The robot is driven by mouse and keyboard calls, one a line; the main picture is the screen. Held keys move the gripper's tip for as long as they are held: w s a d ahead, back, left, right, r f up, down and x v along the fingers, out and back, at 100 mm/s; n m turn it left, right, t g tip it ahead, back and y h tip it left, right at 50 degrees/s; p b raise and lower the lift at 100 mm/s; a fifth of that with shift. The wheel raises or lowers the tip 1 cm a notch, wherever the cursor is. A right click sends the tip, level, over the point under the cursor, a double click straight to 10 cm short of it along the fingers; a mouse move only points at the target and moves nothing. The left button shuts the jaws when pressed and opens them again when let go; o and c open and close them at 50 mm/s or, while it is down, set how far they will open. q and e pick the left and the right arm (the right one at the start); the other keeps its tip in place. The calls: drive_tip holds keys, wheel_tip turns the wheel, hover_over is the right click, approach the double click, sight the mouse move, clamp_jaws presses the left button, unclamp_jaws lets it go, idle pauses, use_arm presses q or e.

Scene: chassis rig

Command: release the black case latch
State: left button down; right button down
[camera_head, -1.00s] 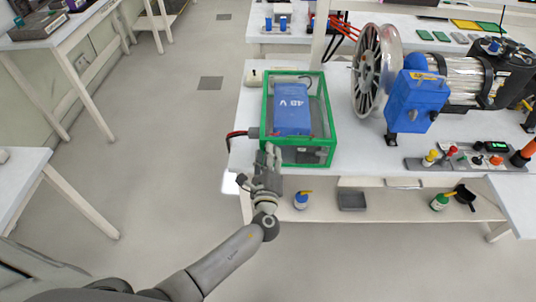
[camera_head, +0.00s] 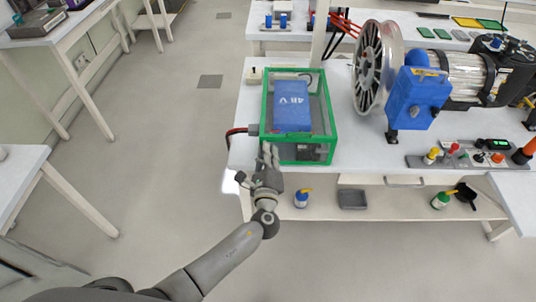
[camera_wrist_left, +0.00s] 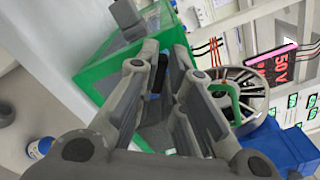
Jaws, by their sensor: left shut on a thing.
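The case (camera_head: 331,150) is a see-through box with a green frame, standing at the left front of the white table. A blue 48 V block (camera_head: 292,103) shows inside it. My left gripper (camera_head: 269,150) is at the case's front face, near its left corner. In the left wrist view its fingers (camera_wrist_left: 165,60) are close together on a small black part (camera_wrist_left: 160,74), which looks like the black latch. The fingers hide most of the latch, so I cannot tell whether it is released. My right gripper is in neither view.
A spoked metal wheel (camera_head: 379,67) and a blue housing (camera_head: 417,98) stand right of the case. A control panel (camera_head: 470,157) lies at the front right. A lower shelf (camera_head: 400,205) holds bottles and a grey tray (camera_head: 352,200).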

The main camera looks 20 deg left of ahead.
use_arm(q)
drive_tip(key=shift+s+a+f+n+b, duration=0.1)
drive_tip(key=shift+f+n+b, duration=0.15)
drive_tip(key=shift+n+b, duration=1.95)
drive_tip(key=shift+f+n+b, duration=0.2)
drive_tip(key=shift+n+b, duration=1.4)
drive_tip(key=shift+b, duration=1.1)
drive_tip(key=c, duration=1.5)
unclamp_jaws()
drive_tip(key=shift+c, duration=0.2)
drive_tip(key=v, duration=1.2)
drive_tip(key=shift+r, duration=0.1)
